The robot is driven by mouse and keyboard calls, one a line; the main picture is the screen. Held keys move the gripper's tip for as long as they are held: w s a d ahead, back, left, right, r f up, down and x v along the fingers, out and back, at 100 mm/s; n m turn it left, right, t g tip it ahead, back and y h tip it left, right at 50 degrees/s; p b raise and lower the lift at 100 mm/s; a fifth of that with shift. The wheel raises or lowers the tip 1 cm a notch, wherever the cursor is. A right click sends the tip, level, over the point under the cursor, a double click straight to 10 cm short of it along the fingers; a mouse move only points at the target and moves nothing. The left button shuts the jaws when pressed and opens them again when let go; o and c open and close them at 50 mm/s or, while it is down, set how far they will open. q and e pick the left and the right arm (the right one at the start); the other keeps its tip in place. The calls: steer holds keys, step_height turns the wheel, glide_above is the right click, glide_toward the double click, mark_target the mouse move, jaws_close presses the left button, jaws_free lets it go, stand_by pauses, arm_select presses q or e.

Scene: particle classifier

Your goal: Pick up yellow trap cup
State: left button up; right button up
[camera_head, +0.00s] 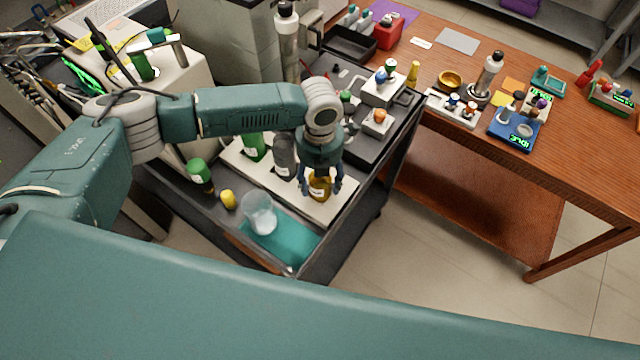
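An amber-yellow cup (320,190) with a pale label stands on the white board of the dark cart. It is the likely yellow trap cup. My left gripper (321,189) points down over it, with one finger on each side of the cup. The gripper hides the cup's top, and I cannot tell whether the fingers touch it. My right gripper is not in view.
A grey bottle (285,158) and a green bottle (252,146) stand left of the cup. A clear beaker (260,214), a teal mat (290,243) and a small yellow item (228,199) are nearer. A wooden table (580,150) with lab items stands right.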

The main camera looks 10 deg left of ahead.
arm_select(q)
steer(key=c, duration=0.7)
steer(key=shift+c, duration=0.3)
steer(key=shift+r, duration=0.2)
